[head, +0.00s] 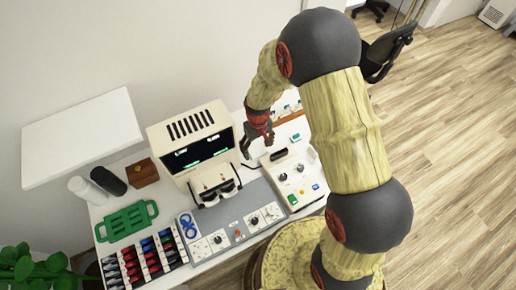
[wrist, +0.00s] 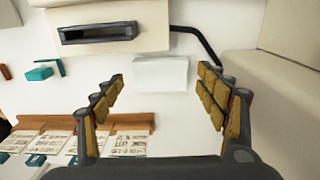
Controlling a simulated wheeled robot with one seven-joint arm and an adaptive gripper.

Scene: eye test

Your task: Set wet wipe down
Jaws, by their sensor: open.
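A small white rectangular piece, likely the wet wipe (wrist: 160,74), lies flat on the white table top (wrist: 190,120) in the wrist view, just beyond my fingertips and between their lines. My gripper (wrist: 160,85) is open, with its padded fingers wide apart and nothing between them. In the head view my gripper (head: 257,140) points down over the table, to the right of the cream device with the dark screen (head: 195,145). I cannot make out the wipe in the head view.
A cream control box (head: 292,176) with knobs and its black cable (wrist: 200,40) are close by. A wooden tray of printed cards (wrist: 80,137) lies on the table. A green rack (head: 127,220) and a grey panel with dials (head: 232,225) stand further left.

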